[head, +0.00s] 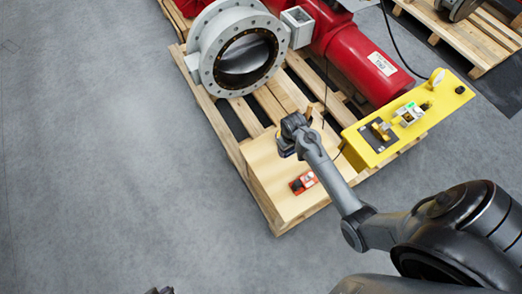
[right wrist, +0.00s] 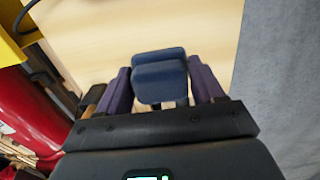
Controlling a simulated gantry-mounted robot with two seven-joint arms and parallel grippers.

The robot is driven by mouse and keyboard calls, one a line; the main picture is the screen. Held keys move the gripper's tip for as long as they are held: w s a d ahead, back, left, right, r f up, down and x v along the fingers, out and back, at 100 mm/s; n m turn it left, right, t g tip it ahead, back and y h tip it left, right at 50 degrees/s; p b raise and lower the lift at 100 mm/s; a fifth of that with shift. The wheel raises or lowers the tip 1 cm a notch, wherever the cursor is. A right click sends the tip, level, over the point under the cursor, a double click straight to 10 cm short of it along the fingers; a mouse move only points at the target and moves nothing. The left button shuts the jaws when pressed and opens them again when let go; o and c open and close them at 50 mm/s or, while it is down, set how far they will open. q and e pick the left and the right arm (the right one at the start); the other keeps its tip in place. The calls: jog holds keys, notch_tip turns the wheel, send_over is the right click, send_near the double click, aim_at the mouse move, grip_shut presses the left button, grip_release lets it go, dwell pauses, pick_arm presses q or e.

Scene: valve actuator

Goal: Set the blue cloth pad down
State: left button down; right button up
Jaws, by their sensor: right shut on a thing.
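The blue cloth pad (right wrist: 160,75) is between the two purple-grey fingers of my right gripper (right wrist: 165,82) in the right wrist view. The gripper is shut on it. In the head view, my right gripper (head: 288,146) is over the light wooden board (head: 262,172) at the near end of the pallet. The pad is small and dark there, hard to tell from the fingers. Whether the pad touches the board is unclear. My left gripper cannot be made out; only a small dark part shows at the bottom edge of the head view.
A small red object (head: 303,182) lies on the board near my right forearm. A yellow box (head: 372,151) with fittings stands to the right. A grey flanged valve (head: 207,52) and red actuator (head: 355,50) lie behind on the pallet. Bare floor (head: 90,150) is at left.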

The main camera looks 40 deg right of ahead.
jog(key=shift+w+f, duration=0.1)
jog(key=shift+w+a+f, duration=0.15)
jog(key=shift+f, duration=0.1)
jog(key=shift+y, duration=0.3)
jog(key=w+a+f+b, duration=0.1)
jog(key=w+f, duration=0.1)
jog(key=w, duration=0.1)
jog(key=w+a+f+b, duration=0.2)
jog(key=w, duration=0.1)
jog(key=w+a+f+b, duration=0.2)
jog(key=w, duration=0.1)
jog(key=shift+w+f, duration=0.25)
jog(key=shift+w, duration=0.05)
jog(key=shift+f+b, duration=1)
jog(key=shift+f, duration=0.9)
jog(key=shift+f, duration=0.2)
jog(key=o, duration=0.9)
jog(key=shift+o, duration=0.2)
